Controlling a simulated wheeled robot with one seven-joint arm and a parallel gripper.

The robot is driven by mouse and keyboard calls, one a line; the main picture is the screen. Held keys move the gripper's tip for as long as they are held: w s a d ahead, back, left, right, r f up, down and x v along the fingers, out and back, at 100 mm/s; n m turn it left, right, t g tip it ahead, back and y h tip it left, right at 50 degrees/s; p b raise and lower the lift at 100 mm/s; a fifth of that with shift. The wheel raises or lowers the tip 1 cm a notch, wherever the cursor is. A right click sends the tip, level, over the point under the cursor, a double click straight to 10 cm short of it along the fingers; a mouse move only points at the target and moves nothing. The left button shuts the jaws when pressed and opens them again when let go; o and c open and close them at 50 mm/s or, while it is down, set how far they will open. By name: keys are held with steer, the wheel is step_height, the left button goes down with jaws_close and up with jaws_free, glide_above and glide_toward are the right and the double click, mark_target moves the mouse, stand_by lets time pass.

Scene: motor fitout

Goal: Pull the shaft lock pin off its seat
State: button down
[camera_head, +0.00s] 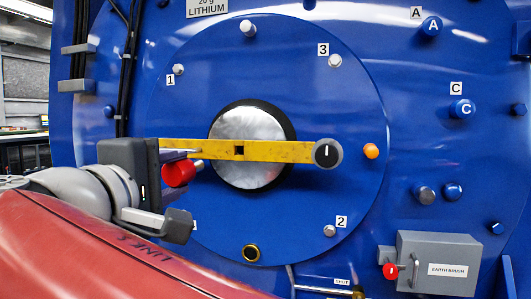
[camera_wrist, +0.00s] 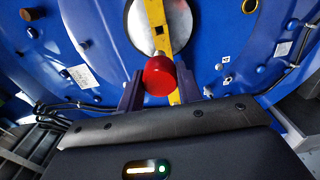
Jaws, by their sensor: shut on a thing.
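The shaft lock pin has a red knob (camera_head: 177,173) and a short bare metal shank beside the left part of a yellow bar (camera_head: 280,151). The bar crosses the round metal shaft end (camera_head: 243,122). My gripper (camera_head: 186,176) comes in from the left, with its fingers around the pin. In the wrist view, the red knob (camera_wrist: 158,76) sits between the two fingers of my gripper (camera_wrist: 159,84), in front of the yellow bar (camera_wrist: 155,15). The gripper is shut on the pin. The pin's tip and seat are hidden, so I cannot tell how far it is inserted.
A black knob (camera_head: 328,153) sits at the bar's right end. An orange button (camera_head: 371,151) and numbered bolts surround it on the blue cover (camera_head: 290,215). A grey earth brush box (camera_head: 440,258) projects at lower right. Black cables (camera_head: 127,60) run at upper left.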

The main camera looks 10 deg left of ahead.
steer(key=s, duration=0.7)
steer(key=shift+a, duration=0.25)
